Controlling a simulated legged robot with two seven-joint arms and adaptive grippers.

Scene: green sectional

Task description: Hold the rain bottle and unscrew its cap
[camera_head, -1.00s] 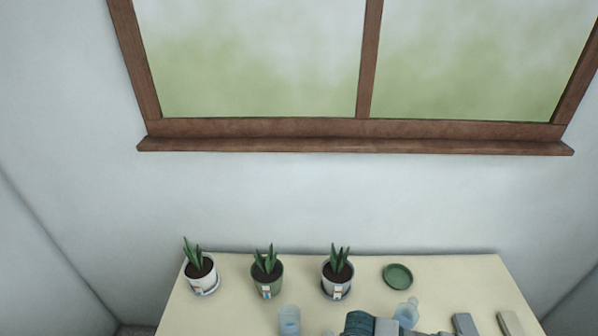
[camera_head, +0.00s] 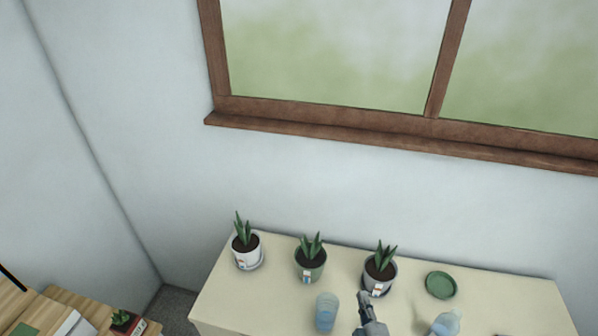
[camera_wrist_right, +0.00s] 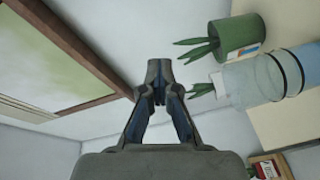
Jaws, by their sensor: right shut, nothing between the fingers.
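A translucent blue bottle (camera_head: 326,312) stands near the front of the table. In the right wrist view it is large at the right (camera_wrist_right: 262,80), with dark bands and a pale cap (camera_wrist_right: 218,83) on the end toward my fingers. A second pale blue vessel with a narrow top (camera_head: 446,322) stands further right. I cannot tell from a label which is the rain bottle. My right gripper (camera_head: 364,300) is between the two, shut and empty. In its wrist view the fingertips (camera_wrist_right: 158,75) are together, apart from the bottle. My left gripper is out of view.
Wooden shelving (camera_head: 70,302) is at the lower left.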

